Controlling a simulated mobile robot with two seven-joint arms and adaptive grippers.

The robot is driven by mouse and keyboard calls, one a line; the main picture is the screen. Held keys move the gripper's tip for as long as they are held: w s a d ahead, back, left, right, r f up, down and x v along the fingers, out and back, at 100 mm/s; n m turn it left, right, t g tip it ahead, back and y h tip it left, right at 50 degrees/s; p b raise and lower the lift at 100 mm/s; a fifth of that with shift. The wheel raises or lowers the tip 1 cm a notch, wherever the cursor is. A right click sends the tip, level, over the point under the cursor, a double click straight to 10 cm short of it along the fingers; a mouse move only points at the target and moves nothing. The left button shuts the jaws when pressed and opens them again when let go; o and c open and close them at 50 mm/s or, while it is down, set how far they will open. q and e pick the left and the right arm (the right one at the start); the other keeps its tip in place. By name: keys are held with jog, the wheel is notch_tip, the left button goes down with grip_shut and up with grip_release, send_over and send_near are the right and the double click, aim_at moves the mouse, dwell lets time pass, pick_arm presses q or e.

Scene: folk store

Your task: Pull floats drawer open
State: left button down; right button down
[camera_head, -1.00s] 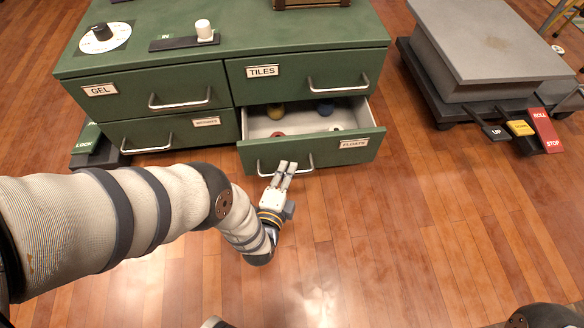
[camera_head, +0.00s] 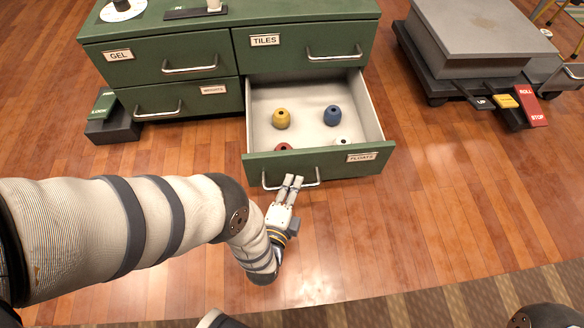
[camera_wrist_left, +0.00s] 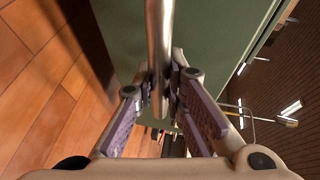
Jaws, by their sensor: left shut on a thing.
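The green floats drawer (camera_head: 223,166) would be misplaced there; its front (camera_head: 330,166) carries a FLOATS label (camera_head: 362,157) and stands well out from the cabinet (camera_head: 190,45). Its light inside holds a yellow float (camera_head: 281,118), a blue float (camera_head: 332,115), a red one (camera_head: 283,147) and a small white one, partly hidden by the front. My left gripper (camera_head: 292,181) is shut on the drawer's metal handle (camera_head: 306,184). In the left wrist view the handle bar (camera_wrist_left: 159,45) runs between my fingers (camera_wrist_left: 159,88). My right gripper is not in view.
The TILES drawer (camera_head: 290,45), GEL drawer (camera_head: 165,60) and WEIGHTS drawer (camera_head: 180,100) are shut. A grey platform (camera_head: 480,35) with pedals stands at the right. A LOCK pedal (camera_head: 105,103) is at the left.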

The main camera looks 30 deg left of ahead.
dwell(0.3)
pick_arm(q)
jog(key=c, duration=1.6)
grip_release()
jog(key=shift+c, duration=0.2)
jog(key=v, duration=1.2)
